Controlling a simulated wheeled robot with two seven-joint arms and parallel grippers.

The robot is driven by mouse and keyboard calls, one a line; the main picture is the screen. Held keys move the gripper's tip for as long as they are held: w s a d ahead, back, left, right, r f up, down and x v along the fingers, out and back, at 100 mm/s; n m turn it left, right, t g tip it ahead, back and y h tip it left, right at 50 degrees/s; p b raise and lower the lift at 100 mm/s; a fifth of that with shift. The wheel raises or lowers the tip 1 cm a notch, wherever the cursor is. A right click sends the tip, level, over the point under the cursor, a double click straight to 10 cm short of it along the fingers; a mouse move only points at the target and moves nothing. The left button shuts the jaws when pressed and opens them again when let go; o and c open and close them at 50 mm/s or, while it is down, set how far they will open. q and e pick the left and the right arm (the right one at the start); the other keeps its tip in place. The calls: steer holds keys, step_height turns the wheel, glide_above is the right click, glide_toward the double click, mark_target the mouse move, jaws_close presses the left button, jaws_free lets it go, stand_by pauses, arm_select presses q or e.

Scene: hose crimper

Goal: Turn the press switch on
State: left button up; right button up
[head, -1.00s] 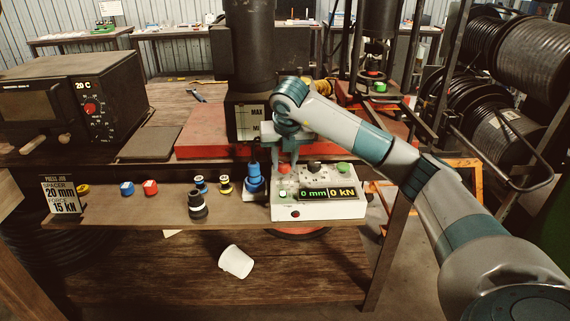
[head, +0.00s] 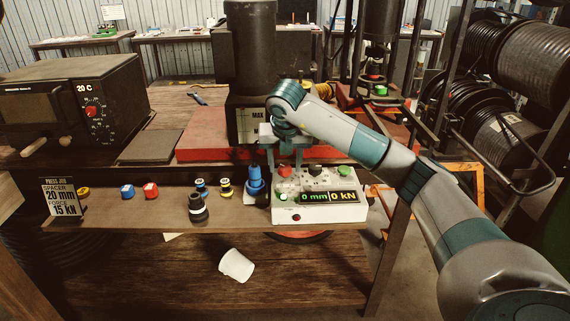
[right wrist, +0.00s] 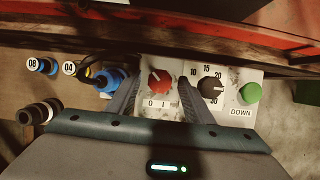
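The control box (head: 318,212) is pale, with a lit display reading 0 mm and 0 kN. Its red rotary switch (head: 283,172) is at the box's back left. In the right wrist view the red switch (right wrist: 160,82) stands above a label marked 0 and 1, and its pale mark points up and left. My right gripper (head: 285,168) reaches down over the switch. In the right wrist view the two fingers of my right gripper (right wrist: 157,88) stand apart, one on each side of the switch, with visible gaps. My left gripper is not in view.
A black knob (right wrist: 210,87) and a green DOWN button (right wrist: 252,92) are right of the switch. A blue fitting (head: 255,183) stands close to the left. Several small fittings and a press sign (head: 62,197) are further left. The black press (head: 250,50) rises behind.

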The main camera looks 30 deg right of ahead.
steer(key=v, duration=1.7)
steer(key=shift+r, duration=0.2)
steer(key=shift+w, duration=0.1)
